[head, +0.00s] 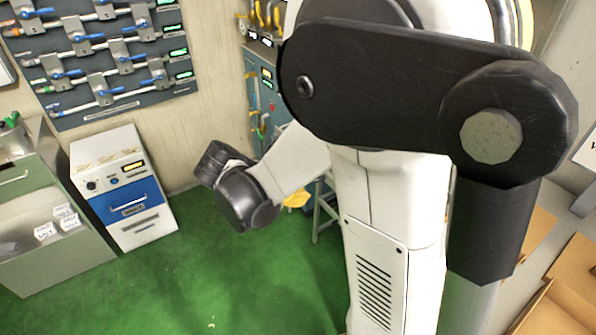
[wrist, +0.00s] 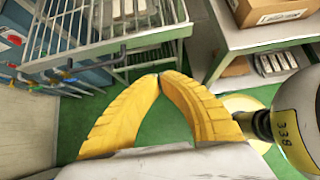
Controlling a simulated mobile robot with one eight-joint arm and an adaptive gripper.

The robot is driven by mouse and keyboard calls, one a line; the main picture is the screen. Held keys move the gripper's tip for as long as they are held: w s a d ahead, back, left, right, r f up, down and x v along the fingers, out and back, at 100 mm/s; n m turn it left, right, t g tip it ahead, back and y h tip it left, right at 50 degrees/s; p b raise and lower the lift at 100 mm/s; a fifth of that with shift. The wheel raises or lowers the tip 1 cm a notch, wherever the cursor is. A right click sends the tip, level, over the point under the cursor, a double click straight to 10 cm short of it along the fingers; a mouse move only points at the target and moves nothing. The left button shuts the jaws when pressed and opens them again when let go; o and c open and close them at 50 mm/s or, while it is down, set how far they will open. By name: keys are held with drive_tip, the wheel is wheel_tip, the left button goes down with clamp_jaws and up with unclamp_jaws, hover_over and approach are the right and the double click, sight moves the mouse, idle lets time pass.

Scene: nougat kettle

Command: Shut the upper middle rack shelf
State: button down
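A metal wire rack (wrist: 100,48) stands at the upper left of the wrist view, with a shelf of pale bars or blocks on it. I cannot tell which shelf is the upper middle one, or how far any shelf stands out. My gripper (wrist: 160,76) has two yellow fingers whose tips meet, with nothing between them. The fingertips lie just below the rack's near edge in the picture; contact cannot be told. In the head view a yellow finger (head: 296,199) shows beside a grey frame (head: 322,212), mostly hidden behind my arm.
In the wrist view, a grey table (wrist: 245,40) with a cardboard box (wrist: 265,10) is at right, and a cylinder marked 338 (wrist: 290,128) is close at right. In the head view, a white-and-blue cabinet (head: 125,200) stands at left; the green floor (head: 200,270) is clear.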

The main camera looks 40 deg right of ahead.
drive_tip(key=d+r+b+x, duration=0.2)
drive_tip(key=b+x, duration=0.2)
drive_tip(key=x, duration=0.9)
drive_tip(key=shift+s+b, duration=0.3)
drive_tip(key=shift+b, duration=0.1)
drive_tip(key=shift+r, duration=0.1)
drive_tip(key=d, duration=0.8)
drive_tip(key=s+d, duration=0.1)
drive_tip(key=d, duration=1.4)
drive_tip(key=shift+s+d+b, duration=0.2)
drive_tip(key=shift+d+b, duration=0.1)
